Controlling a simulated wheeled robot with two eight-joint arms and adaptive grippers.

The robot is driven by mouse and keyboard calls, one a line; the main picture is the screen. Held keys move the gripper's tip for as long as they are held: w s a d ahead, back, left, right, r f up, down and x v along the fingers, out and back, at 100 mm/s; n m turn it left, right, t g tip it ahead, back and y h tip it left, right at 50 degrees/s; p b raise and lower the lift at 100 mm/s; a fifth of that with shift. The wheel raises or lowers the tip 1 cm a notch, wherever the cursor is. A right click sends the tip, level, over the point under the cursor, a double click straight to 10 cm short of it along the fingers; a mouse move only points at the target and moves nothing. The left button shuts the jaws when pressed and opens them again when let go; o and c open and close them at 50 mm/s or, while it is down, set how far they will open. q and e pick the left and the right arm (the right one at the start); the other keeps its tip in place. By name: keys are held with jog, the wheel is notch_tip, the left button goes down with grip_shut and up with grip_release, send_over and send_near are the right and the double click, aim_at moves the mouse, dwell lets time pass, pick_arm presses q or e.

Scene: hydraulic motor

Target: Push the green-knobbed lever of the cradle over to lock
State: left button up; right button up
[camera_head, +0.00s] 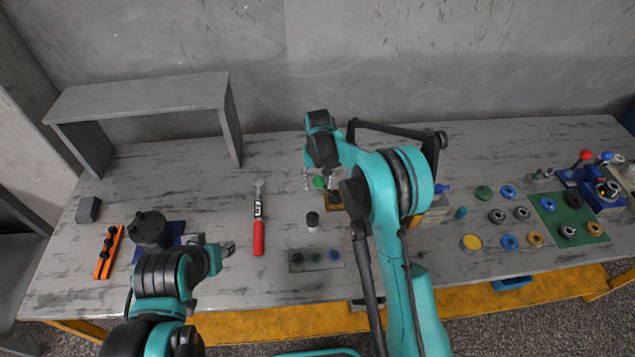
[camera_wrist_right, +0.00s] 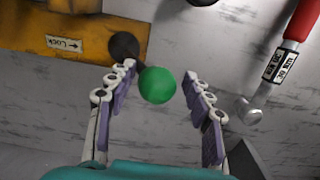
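The lever's green knob (camera_wrist_right: 157,85) is between the two fingers of my right gripper (camera_wrist_right: 160,73) in the wrist view, with a visible gap on each side. A dark round part (camera_wrist_right: 123,46) of the lever or cradle is just behind it. The orange cradle (camera_wrist_right: 60,25) carries a white label (camera_wrist_right: 64,44) reading LOCK with an arrow, seen upside down. In the head view, the green knob (camera_head: 319,182) shows under my right gripper (camera_head: 319,181); my arm hides much of the cradle (camera_head: 333,201). My left gripper (camera_head: 229,248) is low over the table at left, its opening unclear.
A red-handled torque wrench (camera_head: 258,228) lies left of the cradle. A small black-and-white cylinder (camera_head: 312,222) and a grey tray (camera_head: 297,263) are in front. A dark motor part (camera_head: 150,230) and an orange rack (camera_head: 108,254) are at left. Rings and fittings lie at right.

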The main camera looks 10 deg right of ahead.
jog(key=shift+r, duration=0.1)
jog(key=shift+r+p, duration=1.6)
jog(key=shift+r, duration=1.3)
jog(key=shift+d+r, duration=0.15)
jog(key=shift+r, duration=0.05)
jog(key=s+d+r+t+b, duration=0.2)
jog(key=s+d+r, duration=0.1)
jog(key=s+r, duration=0.35)
jog(key=s+d+r+t+b, duration=0.25)
jog(key=s+r, duration=0.25)
jog(key=s, duration=0.3)
jog(key=s+d+f+t+b, duration=0.1)
jog(key=s+d+f, duration=0.1)
jog(key=s, duration=0.6)
jog(key=s+d+f+t+b, duration=0.1)
jog(key=s+d+f+b, duration=0.1)
jog(key=s, duration=0.6)
jog(key=shift+d+f+t, duration=0.35)
jog(key=shift+f, duration=0.1)
